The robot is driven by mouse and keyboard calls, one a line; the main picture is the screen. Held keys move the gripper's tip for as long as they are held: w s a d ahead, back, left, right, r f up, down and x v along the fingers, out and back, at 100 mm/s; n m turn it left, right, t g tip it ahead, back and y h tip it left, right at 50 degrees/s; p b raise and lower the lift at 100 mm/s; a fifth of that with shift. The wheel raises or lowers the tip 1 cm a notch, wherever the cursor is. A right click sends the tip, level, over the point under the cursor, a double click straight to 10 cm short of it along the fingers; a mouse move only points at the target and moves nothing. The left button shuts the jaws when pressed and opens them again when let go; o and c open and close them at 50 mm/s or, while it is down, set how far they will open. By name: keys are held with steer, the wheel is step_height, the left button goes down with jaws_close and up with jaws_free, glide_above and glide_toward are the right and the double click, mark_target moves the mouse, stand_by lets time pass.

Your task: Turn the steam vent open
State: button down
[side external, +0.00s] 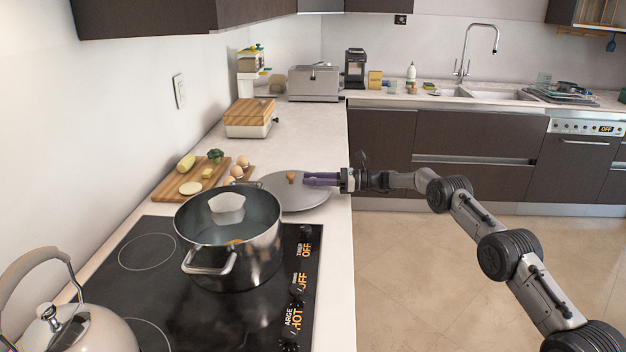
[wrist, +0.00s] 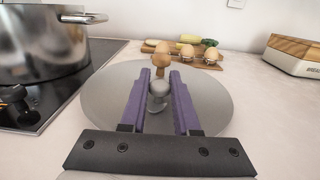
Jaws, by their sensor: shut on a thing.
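A round grey lid (side external: 300,202) lies flat on the counter beside the stove; it also shows in the wrist view (wrist: 213,103). A wooden knob (wrist: 161,62) stands on the lid, just beyond my fingertips. The small grey steam vent (wrist: 158,91) stands on the lid nearer to me, between my purple fingers. My gripper (wrist: 160,78), also in the side view (side external: 306,180), is shut on the steam vent from both sides. In the side view the vent is hidden by my fingers. I cannot tell which way the vent is turned.
A steel pot (side external: 255,250) with water stands on the black stove (side external: 145,290), left of the lid. A kettle (side external: 85,325) sits at the front left. Cut vegetables and eggs lie on a wooden board (side external: 170,187) behind the lid. Bare counter (side external: 315,150) lies farther back.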

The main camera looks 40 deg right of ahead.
steer(key=shift+r, duration=0.1)
steer(key=c, duration=0.6)
jaws_free()
steer(key=shift+d, duration=0.1)
steer(key=v, duration=1.3)
steer(key=shift+s+d, duration=0.2)
steer(key=shift+s, duration=0.1)
steer(key=shift+a, duration=0.1)
